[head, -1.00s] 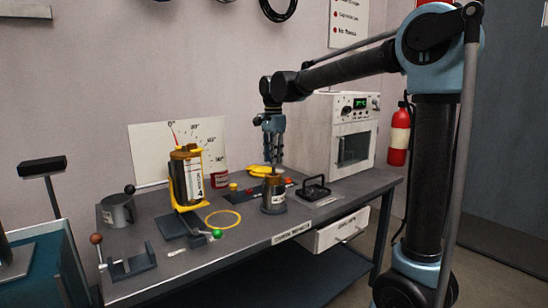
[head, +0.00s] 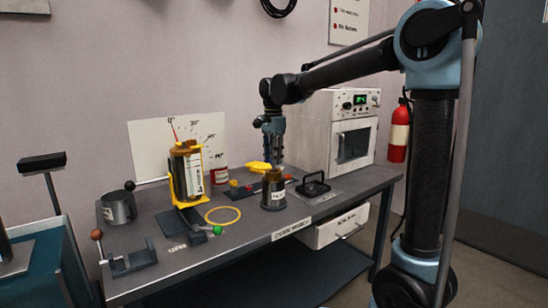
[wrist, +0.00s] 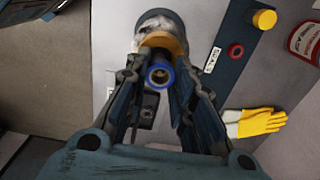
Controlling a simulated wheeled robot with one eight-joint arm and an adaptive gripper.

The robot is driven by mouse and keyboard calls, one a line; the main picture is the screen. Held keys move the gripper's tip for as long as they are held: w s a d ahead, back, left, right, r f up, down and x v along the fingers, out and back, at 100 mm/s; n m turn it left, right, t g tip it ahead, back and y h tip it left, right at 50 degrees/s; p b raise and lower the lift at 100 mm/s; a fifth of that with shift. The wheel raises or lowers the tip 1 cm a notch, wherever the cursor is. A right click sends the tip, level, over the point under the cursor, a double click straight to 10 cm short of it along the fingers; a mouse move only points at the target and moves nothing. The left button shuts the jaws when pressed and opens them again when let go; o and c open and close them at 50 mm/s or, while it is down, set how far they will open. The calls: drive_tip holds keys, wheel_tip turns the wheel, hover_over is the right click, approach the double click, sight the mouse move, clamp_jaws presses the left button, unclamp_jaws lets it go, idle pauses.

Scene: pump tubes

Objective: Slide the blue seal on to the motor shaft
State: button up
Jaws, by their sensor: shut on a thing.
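My gripper (head: 276,163) points down just above the motor (head: 273,190), a grey upright cylinder with a copper-coloured upper part on the bench. In the wrist view my gripper (wrist: 159,77) is shut on the blue seal (wrist: 160,75), a small ring with a dark opening, between its fingertips. The copper part of the motor (wrist: 174,43) shows just beyond the seal, which overlaps its near edge in that view. The shaft is not clearly visible. I cannot tell whether the seal is around the shaft or above it.
A yellow clamp stand (head: 190,180) stands left of the motor, with a yellow ring (head: 222,215) on the bench between. Yellow gloves (wrist: 262,122) and a dark strip with small parts lie behind.

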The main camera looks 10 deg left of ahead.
drive_tip(key=shift+f, duration=0.3)
drive_tip(key=o, duration=1.1)
drive_tip(key=shift+r, duration=0.1)
wheel_tip(320, 180, up, 12)
drive_tip(key=shift+w+f, duration=0.1)
idle(0.4)
